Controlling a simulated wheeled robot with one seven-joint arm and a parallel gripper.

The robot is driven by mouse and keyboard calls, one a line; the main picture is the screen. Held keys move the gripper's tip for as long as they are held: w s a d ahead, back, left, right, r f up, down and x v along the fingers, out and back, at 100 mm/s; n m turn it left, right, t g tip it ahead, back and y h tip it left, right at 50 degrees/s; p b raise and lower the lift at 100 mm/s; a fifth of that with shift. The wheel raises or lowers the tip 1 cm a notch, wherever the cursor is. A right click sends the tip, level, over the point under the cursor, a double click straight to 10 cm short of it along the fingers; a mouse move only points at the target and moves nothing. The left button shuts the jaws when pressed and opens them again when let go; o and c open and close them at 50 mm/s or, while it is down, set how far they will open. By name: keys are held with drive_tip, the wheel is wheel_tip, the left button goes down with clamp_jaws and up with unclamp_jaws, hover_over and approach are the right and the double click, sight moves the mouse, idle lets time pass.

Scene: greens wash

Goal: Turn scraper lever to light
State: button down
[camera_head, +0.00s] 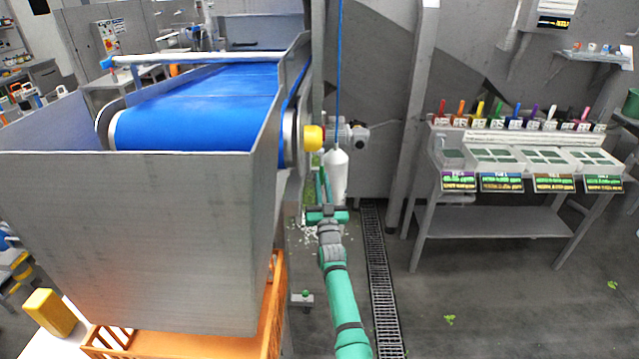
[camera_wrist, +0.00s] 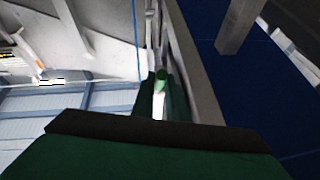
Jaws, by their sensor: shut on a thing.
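My gripper (camera_head: 324,182) reaches up beside the end of the blue conveyor belt (camera_head: 200,108), its green fingers pointing upward. In the wrist view my gripper (camera_wrist: 160,88) is shut on a slim piece with a rounded green end and a white part below it, which I take to be the scraper lever (camera_wrist: 160,78). In the head view the lever is hidden by the fingers and the white hanging piece, and I cannot read its setting or any marks.
A white bottle-shaped piece (camera_head: 337,178) hangs on a blue cord close to my fingers. A yellow cap (camera_head: 313,138) sticks out above. The grey hopper (camera_head: 140,240) and orange crate (camera_head: 200,345) stand left. A label table (camera_head: 490,222) stands right, past a floor drain (camera_head: 380,290).

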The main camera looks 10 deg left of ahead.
drive_tip(key=c, duration=1.7)
unclamp_jaws()
drive_tip(key=shift+s+a, duration=0.1)
drive_tip(key=shift+c, duration=0.2)
drive_tip(key=shift+s+d+f, duration=0.25)
drive_tip(key=shift+s+f, duration=0.15)
drive_tip(key=shift+s, duration=0.05)
drive_tip(key=v, duration=0.9)
drive_tip(key=shift+s, duration=0.35)
drive_tip(key=shift+f, duration=0.1)
